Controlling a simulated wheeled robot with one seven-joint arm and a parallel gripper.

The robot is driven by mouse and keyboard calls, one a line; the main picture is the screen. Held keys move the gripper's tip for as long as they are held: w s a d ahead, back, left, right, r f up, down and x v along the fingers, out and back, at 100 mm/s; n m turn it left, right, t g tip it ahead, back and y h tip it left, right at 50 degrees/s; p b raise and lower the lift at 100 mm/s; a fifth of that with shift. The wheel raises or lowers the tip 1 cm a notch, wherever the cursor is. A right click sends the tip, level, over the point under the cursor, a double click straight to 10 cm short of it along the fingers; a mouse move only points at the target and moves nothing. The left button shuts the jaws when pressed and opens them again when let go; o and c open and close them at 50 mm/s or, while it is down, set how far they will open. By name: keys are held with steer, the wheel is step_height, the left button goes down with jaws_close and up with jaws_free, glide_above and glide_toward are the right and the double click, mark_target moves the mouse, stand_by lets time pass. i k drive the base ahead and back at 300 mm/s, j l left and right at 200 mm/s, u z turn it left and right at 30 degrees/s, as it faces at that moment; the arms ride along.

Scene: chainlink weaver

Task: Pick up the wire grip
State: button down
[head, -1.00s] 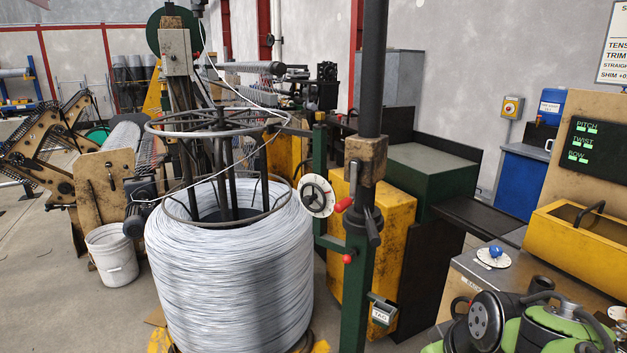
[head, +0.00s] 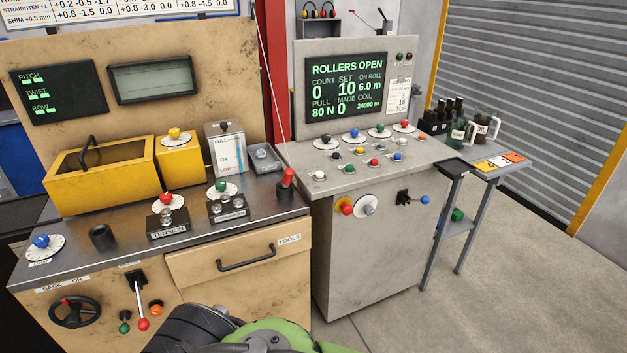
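I cannot make out a wire grip in this view. A closed drawer (head: 245,262) labelled TOOLS, with a dark bar handle, is in the front of the tan bench; its inside is hidden. A small grey open bin (head: 264,158) sits on the bench top near the red post, and its contents are too small to tell. Only green and black parts of my arm show at the bottom edge. My gripper is out of view.
The bench top holds a yellow lidded box (head: 100,175), a dark cup (head: 103,237), dials and a red-topped lever (head: 287,185). A grey console (head: 370,240) with a screen reading ROLLERS OPEN stands right. A small side table (head: 490,155) holds jugs. Floor at right is clear.

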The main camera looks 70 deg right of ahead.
mark_target(289, 174)
steer(key=k+z, duration=0.15)
steer(key=z, duration=1.95)
steer(key=i+u, duration=0.35)
steer(key=i+l+u, duration=0.35)
steer(key=i, duration=0.15)
steer(key=i+l+u, duration=0.15)
steer(key=i+u, duration=0.2)
